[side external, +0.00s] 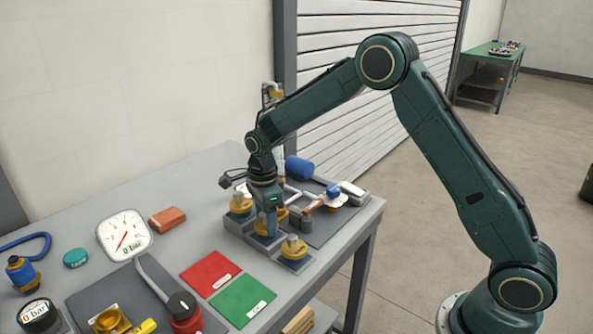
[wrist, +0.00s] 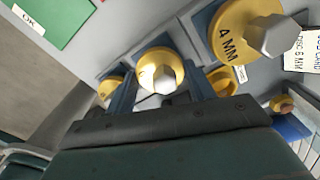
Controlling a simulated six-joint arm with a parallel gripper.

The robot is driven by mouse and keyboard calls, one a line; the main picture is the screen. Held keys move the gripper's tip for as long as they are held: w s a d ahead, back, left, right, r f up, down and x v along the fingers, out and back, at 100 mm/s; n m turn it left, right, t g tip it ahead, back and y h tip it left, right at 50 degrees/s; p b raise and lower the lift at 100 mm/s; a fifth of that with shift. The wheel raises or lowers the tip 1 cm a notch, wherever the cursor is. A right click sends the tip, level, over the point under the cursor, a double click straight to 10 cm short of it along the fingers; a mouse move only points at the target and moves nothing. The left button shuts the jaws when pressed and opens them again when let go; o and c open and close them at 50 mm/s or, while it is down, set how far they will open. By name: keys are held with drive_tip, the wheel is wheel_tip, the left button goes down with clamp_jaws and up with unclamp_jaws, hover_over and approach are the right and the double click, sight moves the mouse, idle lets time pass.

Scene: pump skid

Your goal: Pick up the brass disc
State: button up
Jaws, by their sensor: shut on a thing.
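Several brass discs with grey hex knobs sit in a row of grey blocks on the bench. My gripper (side external: 267,226) points down over the middle of the row, shut on the middle brass disc (side external: 262,229). In the wrist view, my gripper (wrist: 160,92) has its blue-grey fingers on either side of this disc (wrist: 155,65), whose knob faces the camera. I cannot tell whether it is clear of its block. Another disc (wrist: 238,25), marked 4 MM, is to the right. A third disc (side external: 295,246) stands at the front of the row.
A red card (side external: 210,272) and a green card (side external: 244,301) lie left of the blocks. A dial gauge (side external: 124,235) and an orange block (side external: 167,218) lie further left. A blue cylinder (side external: 299,168) and pipe parts crowd close behind my gripper.

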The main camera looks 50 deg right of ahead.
drive_tip(key=shift+r, duration=0.1)
wheel_tip(320, 180, up, 20)
idle(0.8)
idle(0.5)
drive_tip(key=w+d+f, duration=0.6)
drive_tip(key=d+f, duration=0.4)
drive_tip(key=f, duration=0.3)
drive_tip(key=shift+d, duration=0.25)
drive_tip(key=shift+f, duration=0.25)
drive_tip(key=shift+f, duration=2.55)
drive_tip(key=shift+f, duration=1.75)
